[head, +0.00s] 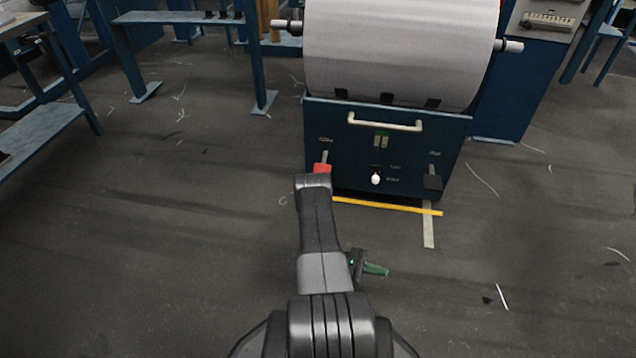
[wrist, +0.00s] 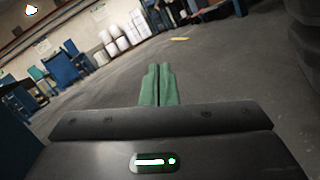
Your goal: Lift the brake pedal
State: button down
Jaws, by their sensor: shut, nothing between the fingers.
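A red pedal (head: 322,168) sits low on the left of the dark blue machine front (head: 340,125), under a short slot; my arm partly covers it. A dark pedal (head: 433,182) sits low on the right of the same front. No label tells me which is the brake pedal; red suggests the left one. My gripper (head: 376,269) is well in front of the machine, pointing right in the head view, apart from both pedals. Its green fingers lie together, shut and empty, in the wrist view (wrist: 159,85). No pedal shows in the wrist view.
A large white roll (head: 400,45) sits above the machine front. A pale handle (head: 385,123) and a white knob (head: 376,179) stick out of it. A yellow bar (head: 390,206) runs along its foot. Blue frames stand at the left. The floor around my gripper is clear.

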aim_at(323, 167)
jog(key=i+j+u, duration=0.1)
jog(key=i+j, duration=0.65)
jog(key=j, duration=0.2)
jog(key=i+j+u, duration=0.1)
jog(key=i+j, duration=0.7)
jog(key=k+l, duration=0.1)
jog(key=l, duration=0.45)
jog(key=k+u, duration=0.05)
